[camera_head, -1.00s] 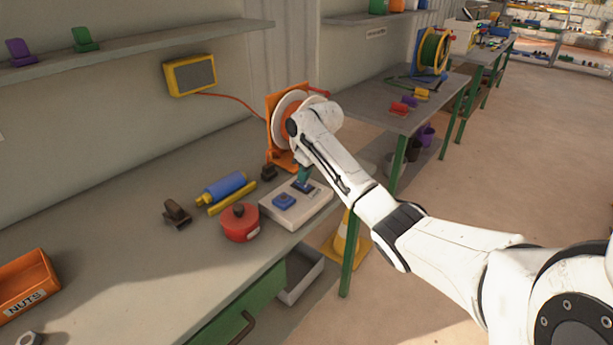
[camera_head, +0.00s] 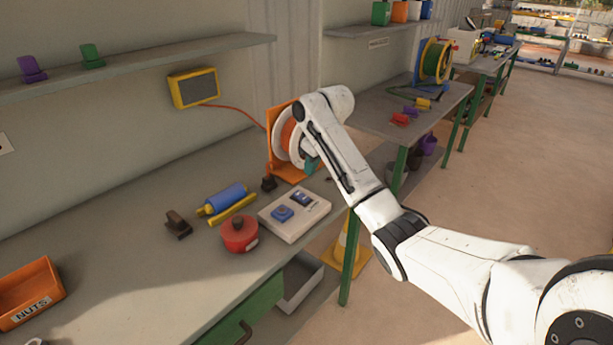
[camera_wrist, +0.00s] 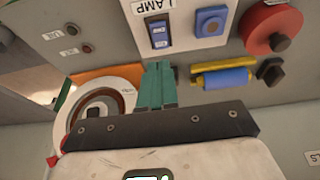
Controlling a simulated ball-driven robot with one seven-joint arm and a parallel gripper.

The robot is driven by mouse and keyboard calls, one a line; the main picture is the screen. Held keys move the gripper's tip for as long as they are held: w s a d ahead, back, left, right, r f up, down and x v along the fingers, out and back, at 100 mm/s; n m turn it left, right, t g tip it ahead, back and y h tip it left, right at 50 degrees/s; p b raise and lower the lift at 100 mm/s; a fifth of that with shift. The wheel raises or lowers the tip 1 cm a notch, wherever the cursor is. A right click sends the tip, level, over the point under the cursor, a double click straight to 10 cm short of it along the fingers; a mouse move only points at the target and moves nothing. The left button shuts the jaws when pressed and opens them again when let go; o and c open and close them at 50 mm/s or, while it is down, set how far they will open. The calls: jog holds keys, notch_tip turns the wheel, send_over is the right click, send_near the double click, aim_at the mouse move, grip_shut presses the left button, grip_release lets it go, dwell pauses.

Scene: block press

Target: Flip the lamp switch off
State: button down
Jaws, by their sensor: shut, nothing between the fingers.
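A white control box (camera_head: 309,218) lies on the grey workbench. It carries a blue push button (camera_head: 283,212) on the left and a blue rocker lamp switch (camera_head: 301,198) on the right. In the wrist view the switch (camera_wrist: 159,34) sits beside the upside-down word LAMP, with the blue button (camera_wrist: 211,20) next to it. I cannot tell which side of the rocker is pressed in. My gripper (camera_wrist: 157,72) has teal fingers that are closed together and empty. In the head view my gripper (camera_head: 313,164) is above and beyond the box, apart from the switch, partly hidden by my arm.
A red round tin (camera_head: 239,236) stands just left of the box. A blue roller (camera_head: 224,198) and a dark brown block (camera_head: 178,225) lie further left. An orange reel stand (camera_head: 288,168) stands behind the box. A yellow wall unit (camera_head: 194,88) has a cable running to the reel.

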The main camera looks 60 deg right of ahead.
jog(key=shift+s+v, duration=0.2)
jog(key=shift+v, duration=0.85)
jog(key=shift+s+v, duration=0.2)
jog(key=shift+v, duration=0.85)
jog(key=shift+f, duration=0.15)
